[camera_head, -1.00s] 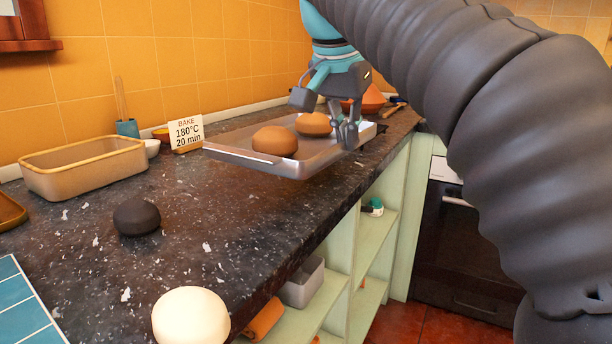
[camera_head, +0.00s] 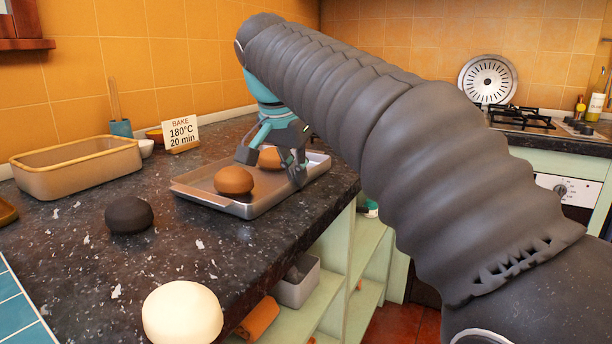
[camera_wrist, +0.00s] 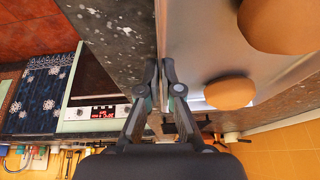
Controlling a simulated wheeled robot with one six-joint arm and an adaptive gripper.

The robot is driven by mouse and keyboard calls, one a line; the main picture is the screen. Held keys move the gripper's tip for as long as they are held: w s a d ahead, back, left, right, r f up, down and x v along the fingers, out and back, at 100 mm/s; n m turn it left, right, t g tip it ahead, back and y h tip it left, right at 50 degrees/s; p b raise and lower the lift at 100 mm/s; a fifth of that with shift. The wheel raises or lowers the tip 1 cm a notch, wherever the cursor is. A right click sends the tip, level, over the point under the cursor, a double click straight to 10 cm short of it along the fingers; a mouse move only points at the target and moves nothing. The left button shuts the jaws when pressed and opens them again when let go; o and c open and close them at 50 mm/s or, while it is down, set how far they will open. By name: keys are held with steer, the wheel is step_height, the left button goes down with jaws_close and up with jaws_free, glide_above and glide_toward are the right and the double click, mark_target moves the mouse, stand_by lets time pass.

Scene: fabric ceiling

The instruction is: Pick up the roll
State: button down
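Several round rolls are in view, and I cannot tell which one the task means. A brown roll (camera_head: 234,180) sits on the metal tray (camera_head: 212,203), and a second brown roll (camera_head: 269,158) sits behind it, partly hidden by my gripper. A black roll (camera_head: 129,215) and a pale cream roll (camera_head: 182,312) are on the dark counter. My gripper (camera_head: 297,177) points down over the tray's right side, beside the brown rolls. In the wrist view, the fingertips (camera_wrist: 160,68) are close together with nothing between them, next to the tray edge. Both brown rolls show there to the right.
A tan baking pan (camera_head: 79,172) stands at the back left, before a "BAKE 180°C 20 min" card (camera_head: 183,131). Blue tiles (camera_head: 18,312) are at front left. Open shelves (camera_head: 345,275) lie below the counter's right edge. Open counter surrounds the black roll.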

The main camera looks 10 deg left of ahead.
steer(key=c, duration=1.3)
jaws_free()
steer(key=p+v, duration=0.1)
steer(key=v, duration=1.1)
